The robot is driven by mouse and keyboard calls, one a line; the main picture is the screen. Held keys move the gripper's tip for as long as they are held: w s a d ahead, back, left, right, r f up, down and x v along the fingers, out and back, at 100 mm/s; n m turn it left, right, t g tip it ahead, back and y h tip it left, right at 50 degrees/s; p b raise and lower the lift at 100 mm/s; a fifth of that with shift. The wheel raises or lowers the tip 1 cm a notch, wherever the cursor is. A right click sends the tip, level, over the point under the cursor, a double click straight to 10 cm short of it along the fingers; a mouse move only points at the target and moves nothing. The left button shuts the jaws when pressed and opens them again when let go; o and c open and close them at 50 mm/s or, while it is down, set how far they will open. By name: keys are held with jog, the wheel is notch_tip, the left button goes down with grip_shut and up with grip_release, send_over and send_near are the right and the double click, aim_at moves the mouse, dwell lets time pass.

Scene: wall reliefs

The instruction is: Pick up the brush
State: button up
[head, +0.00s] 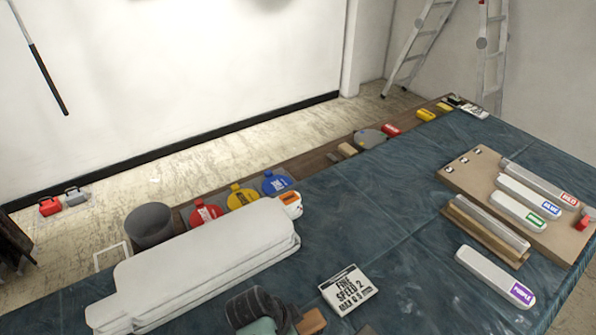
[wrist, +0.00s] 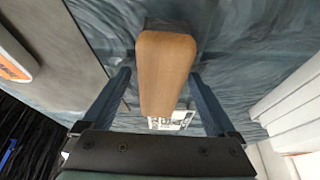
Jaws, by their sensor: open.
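The brush (wrist: 166,70) has a tan wooden body with a dark part under its far end. In the wrist view it lies between the two dark fingers of my gripper (wrist: 160,76), with a gap showing on each side. My gripper is open and not closed on it. In the head view a brown wooden piece (head: 311,322), which looks like the brush, shows at the bottom edge, right beside my dark wrist. My fingers are hidden there.
A white printed card (head: 347,289) lies just right of the brush. A stack of white panels (head: 200,262) lies to the left. White labelled bars and a board (head: 459,178) are at the right. The middle of the blue tabletop is clear.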

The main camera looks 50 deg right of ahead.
jog(key=shift+f, duration=0.2)
dwell(0.4)
grip_shut()
notch_tip(320, 180, up, 11)
jog(key=shift+f, duration=0.2)
dwell(0.7)
jog(key=c, duration=0.7)
grip_release()
jog(key=c, duration=0.6)
jog(key=shift+a, duration=0.1)
